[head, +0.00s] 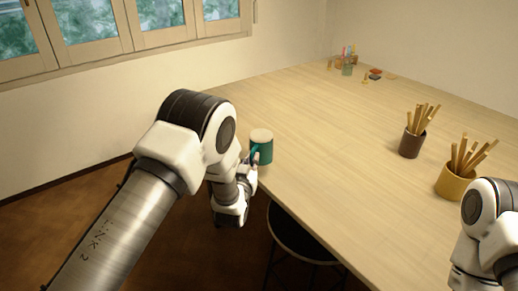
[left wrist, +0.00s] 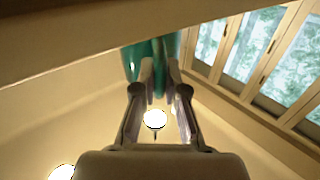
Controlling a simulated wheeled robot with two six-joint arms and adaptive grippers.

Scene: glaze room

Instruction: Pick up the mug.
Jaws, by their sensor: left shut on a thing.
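The mug (head: 262,150) is teal green with a pale cream top. It is upright at the left edge of the table, with its handle toward my left arm. My left gripper (head: 254,162) is beside the mug on the handle side, shut on the mug's handle; my arm partly hides it. In the left wrist view the two fingers (left wrist: 160,75) close in at the green mug (left wrist: 147,58), of which only a part shows. I cannot tell whether the mug touches the table. My right gripper is out of view.
The pale wooden table (head: 330,130) is clear in its middle. A brown cup (head: 410,146) and a yellow cup (head: 450,184), both holding wooden sticks, stand at the right. A small pot (head: 347,69) with coloured tools stands far back. A dark stool (head: 290,235) is by the near edge.

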